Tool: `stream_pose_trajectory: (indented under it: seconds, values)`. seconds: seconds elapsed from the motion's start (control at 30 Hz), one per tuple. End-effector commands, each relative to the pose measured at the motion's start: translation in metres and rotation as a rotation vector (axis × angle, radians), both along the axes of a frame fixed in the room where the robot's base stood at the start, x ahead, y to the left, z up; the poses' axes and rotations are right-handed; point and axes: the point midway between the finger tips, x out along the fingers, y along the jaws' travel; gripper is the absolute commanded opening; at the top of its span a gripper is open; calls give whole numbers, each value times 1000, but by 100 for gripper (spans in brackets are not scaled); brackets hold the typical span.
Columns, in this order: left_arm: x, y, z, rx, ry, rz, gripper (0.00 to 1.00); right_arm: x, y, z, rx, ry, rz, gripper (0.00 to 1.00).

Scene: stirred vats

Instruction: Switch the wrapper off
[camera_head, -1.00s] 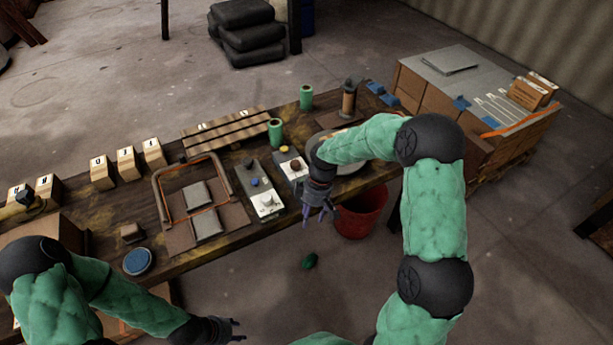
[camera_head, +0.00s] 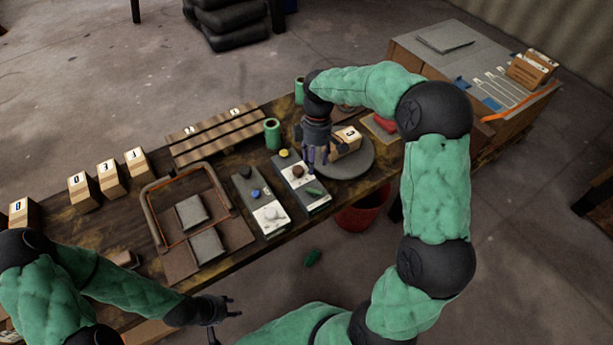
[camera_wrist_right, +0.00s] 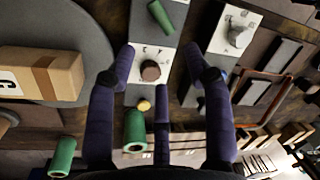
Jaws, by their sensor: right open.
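The wrapper's round grey turntable (camera_head: 352,172) carries a taped cardboard box (camera_head: 345,141). The knob (camera_wrist_right: 150,71), yellow button (camera_wrist_right: 143,105) and green piece (camera_wrist_right: 160,17) also show in the right wrist view. My right gripper (camera_head: 316,164) is open and empty above this panel, its fingers straddling the knob in the wrist view (camera_wrist_right: 162,85); contact is not visible. My left gripper (camera_head: 226,320) is open and empty at the table's front.
A similar panel with a white knob (camera_head: 271,213) and blue button (camera_head: 255,194) stands to the left. Beyond it is a framed brown board (camera_head: 180,245) with grey pads. A green spool (camera_head: 272,134) stands behind the panels. A red bin (camera_head: 362,215) is below the table edge.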

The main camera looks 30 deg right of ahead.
Motion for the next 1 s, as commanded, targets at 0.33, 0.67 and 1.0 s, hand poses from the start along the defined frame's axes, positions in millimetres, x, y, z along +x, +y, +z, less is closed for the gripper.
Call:
stream_pose_trajectory:
  seconds: [0.33,0.67,1.0]
  values:
    - [-1,0,-21,0,2,-1,40,-9,6,-54,0,3,-1,51]
    - [-1,0,-36,0,1,0,40,-15,12,-97,0,1,-1,51]
    - [-1,0,-38,0,1,0,40,-16,13,-103,0,0,-1,51]
